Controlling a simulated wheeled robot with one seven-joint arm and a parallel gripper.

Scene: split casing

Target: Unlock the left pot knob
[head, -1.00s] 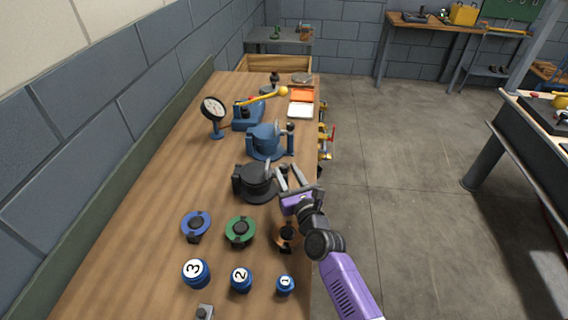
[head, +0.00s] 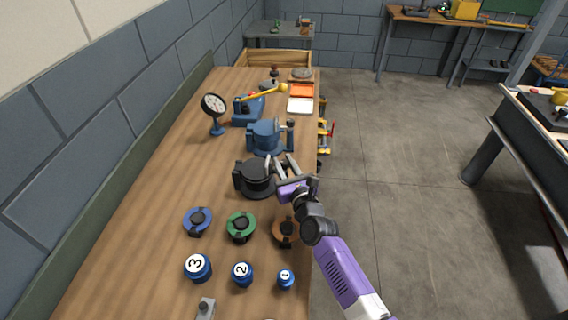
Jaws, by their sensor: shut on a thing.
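A black pot (head: 255,176) stands on the workbench, with a blue pot (head: 265,136) behind it. Both are round casings with side posts. My gripper (head: 286,166) is at the right side of the black pot, its two grey fingers pointing away from me. It is shut on what seems to be the black pot's side knob, which the fingers mostly hide. I cannot tell how far the knob is turned. The blue pot's side post (head: 290,128) shows beyond my fingertips, apart from them.
Blue, green (head: 241,226) and brown (head: 286,232) round parts lie in front on the workbench (head: 145,215). Numbered blue knobs (head: 242,274) stand nearer. A gauge (head: 214,106) and a yellow-handled lever tool (head: 262,98) are behind. The floor at right is clear.

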